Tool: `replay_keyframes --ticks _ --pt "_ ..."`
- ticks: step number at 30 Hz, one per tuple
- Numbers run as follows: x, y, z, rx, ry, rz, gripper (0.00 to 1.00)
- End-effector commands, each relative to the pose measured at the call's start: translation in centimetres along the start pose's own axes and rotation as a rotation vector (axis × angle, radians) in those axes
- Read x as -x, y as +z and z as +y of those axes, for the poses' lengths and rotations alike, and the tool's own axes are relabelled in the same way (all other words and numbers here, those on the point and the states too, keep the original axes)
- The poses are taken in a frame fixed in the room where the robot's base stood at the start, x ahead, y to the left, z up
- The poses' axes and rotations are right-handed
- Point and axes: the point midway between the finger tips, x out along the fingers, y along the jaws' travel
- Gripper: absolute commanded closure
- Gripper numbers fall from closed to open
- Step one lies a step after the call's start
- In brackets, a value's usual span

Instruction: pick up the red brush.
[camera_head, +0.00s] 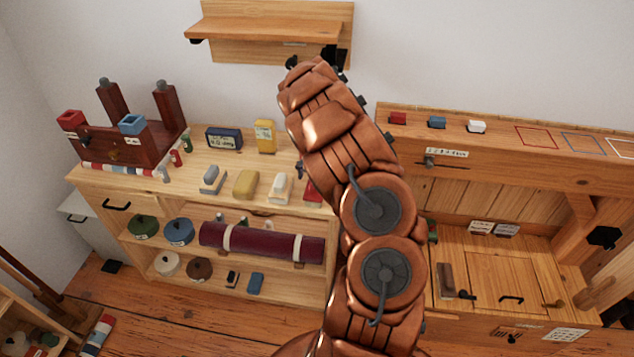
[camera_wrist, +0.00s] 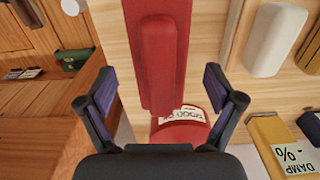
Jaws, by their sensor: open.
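The red brush (camera_wrist: 158,60) lies on the wooden top, a long red base with a raised red grip along it. It fills the upper middle of the wrist view. In the head view the red brush (camera_head: 313,191) shows only partly, beside my arm. My gripper (camera_wrist: 158,88) is open, its dark fingers spread on either side of the brush, with nothing between them held. In the head view my arm hides most of the gripper.
A white brush (camera_wrist: 275,40) lies right of the red one in the wrist view. A labelled red container (camera_wrist: 180,132) and a yellow "DAMP %" box (camera_wrist: 284,145) stand nearby. A yellow brush (camera_head: 245,184) and a grey-blue brush (camera_head: 213,179) lie farther left in the head view.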

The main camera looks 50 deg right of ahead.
Motion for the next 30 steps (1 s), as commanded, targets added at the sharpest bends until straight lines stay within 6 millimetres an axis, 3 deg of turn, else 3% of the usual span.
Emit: replay_keyframes --ticks 7,16,30 --pt "-2.1 -0.1 0.1 -0.001 -0.001 0.002 0.08" --pt "-2.6 -0.1 0.0 0.000 -0.001 0.003 0.08" --pt "-2.6 0.0 0.0 0.001 -0.001 0.002 0.56"
